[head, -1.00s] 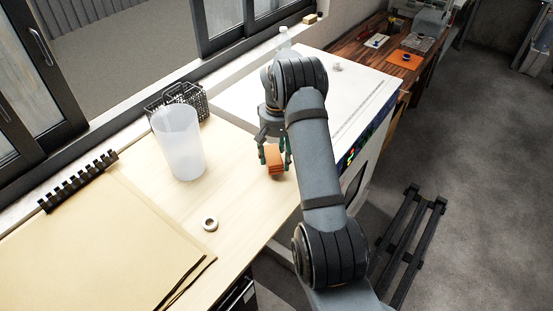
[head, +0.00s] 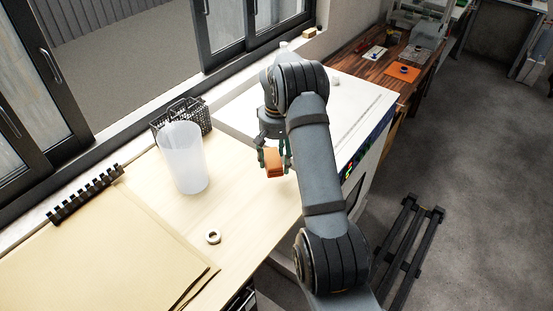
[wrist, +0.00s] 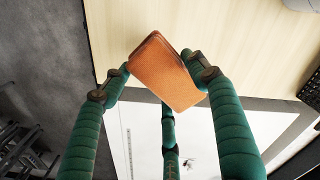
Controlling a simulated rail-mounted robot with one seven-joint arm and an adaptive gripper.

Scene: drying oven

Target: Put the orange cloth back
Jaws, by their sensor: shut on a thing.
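My gripper (head: 273,162) is shut on the orange cloth (head: 274,168), a compact folded block. It is near the bench's right edge, beside the white drying oven. The wrist view shows the cloth (wrist: 165,72) pinched between green fingers, with pale bench top and grey floor behind it. The exact gap to the bench cannot be told. A flat orange piece (head: 392,68) with a small dark object on it lies on the far wooden table.
Large tan sheets (head: 90,260) cover the lower left. The white oven (head: 350,95) is behind my arm.

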